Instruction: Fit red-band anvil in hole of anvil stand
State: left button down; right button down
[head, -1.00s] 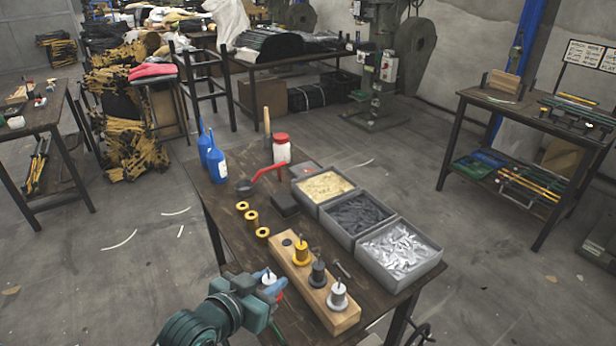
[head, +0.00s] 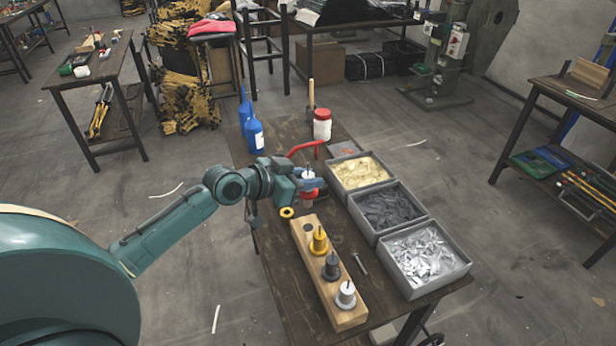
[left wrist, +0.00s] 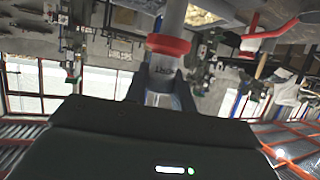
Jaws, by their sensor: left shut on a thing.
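The anvil stand is a wooden block (head: 296,239) on the table. It holds a yellow-band anvil (head: 319,241), a dark grey anvil (head: 331,267) and a silver anvil (head: 346,295). An empty dark hole (head: 308,225) shows at its far end. My left gripper (head: 309,180) is shut on the red-band anvil (head: 309,195) and holds it beyond the stand's far end, apart from the hole. In the left wrist view the red band (left wrist: 168,45) shows around the metal shaft between the fingers. The fingers hide part of the anvil. My right gripper is not in view.
Three grey bins, with tan (head: 362,172), dark (head: 387,208) and silver pieces (head: 424,252), line the stand's right side. Blue bottles (head: 255,135), a red-lidded jar (head: 322,125) and a red handle (head: 304,147) stand behind. A yellow ring (head: 287,212) and a bolt (head: 360,264) lie near the stand.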

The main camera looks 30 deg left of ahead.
aim_at(307, 206)
pick_arm(q)
jog(key=shift+f+b, duration=0.55)
jog(key=shift+f, duration=0.05)
jog(key=shift+f+b, duration=0.4)
jog(key=shift+f, duration=0.05)
jog(key=shift+f+b, duration=1.15)
jog(key=shift+f, duration=0.4)
jog(key=shift+f+b, duration=1.2)
jog(key=shift+f, duration=0.25)
jog(key=shift+f+b, duration=1.1)
jog(key=shift+f, duration=0.4)
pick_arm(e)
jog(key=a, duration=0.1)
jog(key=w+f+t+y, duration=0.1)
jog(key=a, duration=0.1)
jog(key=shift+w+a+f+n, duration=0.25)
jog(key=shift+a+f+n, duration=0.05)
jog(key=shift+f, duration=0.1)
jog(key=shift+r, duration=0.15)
